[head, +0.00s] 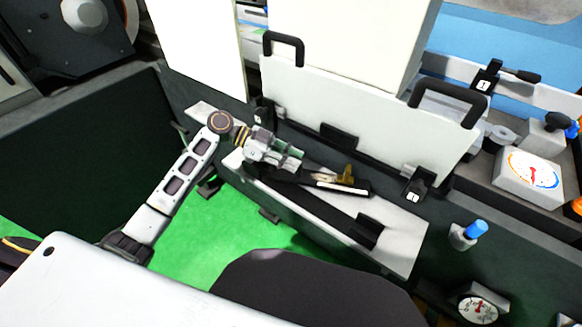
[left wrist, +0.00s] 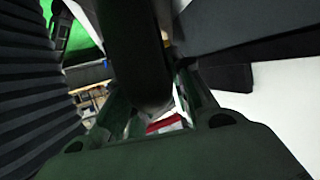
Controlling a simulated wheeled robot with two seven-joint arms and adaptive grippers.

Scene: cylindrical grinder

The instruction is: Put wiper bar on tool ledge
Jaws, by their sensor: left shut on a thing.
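My left gripper (head: 293,160) reaches in from the left over the long grey tool ledge (head: 402,245). It is shut on a dark bar, which I take to be the wiper bar (head: 345,188). The bar has a pale edge strip and points right from the fingers, low over the ledge. Whether it touches the ledge I cannot tell. In the left wrist view the dark bar (left wrist: 138,45) passes between the two fingers (left wrist: 155,105) and hides much of what lies beyond. My right gripper is not in view.
A brass-coloured piece (head: 347,174) shows beside the bar. A black bracket (head: 366,231) stands on the ledge's right part. Behind the ledge rises a white panel (head: 370,115) with black handles. A blue-capped knob (head: 474,229) is at right. Green floor (head: 215,235) lies in front.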

